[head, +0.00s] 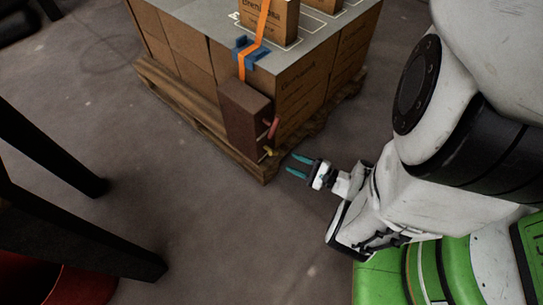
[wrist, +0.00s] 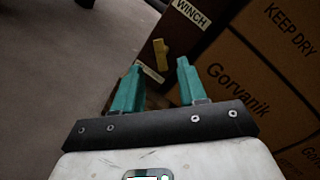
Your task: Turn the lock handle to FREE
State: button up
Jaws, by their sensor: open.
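A dark brown winch box (head: 244,118) is at the near corner of the boxed pallet load. A yellow handle (head: 270,152) sticks out low on its right side, below a red handle (head: 272,127). In the wrist view the yellow handle (wrist: 161,53) stands roughly upright on the brown face, under the WINCH label (wrist: 192,12). A small pale label (wrist: 150,73) below it is partly hidden and unreadable. My gripper (head: 292,165) is open and empty, a short way right of the yellow handle. In the wrist view the handle shows between and beyond the teal fingertips (wrist: 157,68), apart from them.
Cardboard boxes (head: 305,88) stand on a wooden pallet (head: 190,112); an orange strap (head: 257,42) runs over a blue corner piece (head: 250,53). Dark beams (head: 75,235) and a red rounded thing (head: 85,287) are at left. The floor between is clear.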

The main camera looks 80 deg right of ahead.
aim_at(271, 154)
jog(key=b+x, duration=0.1)
jog(key=x, duration=0.8)
jog(key=shift+w+b, duration=0.3)
jog(key=shift+w, duration=0.05)
jog(key=shift+c, duration=0.3)
grip_shut()
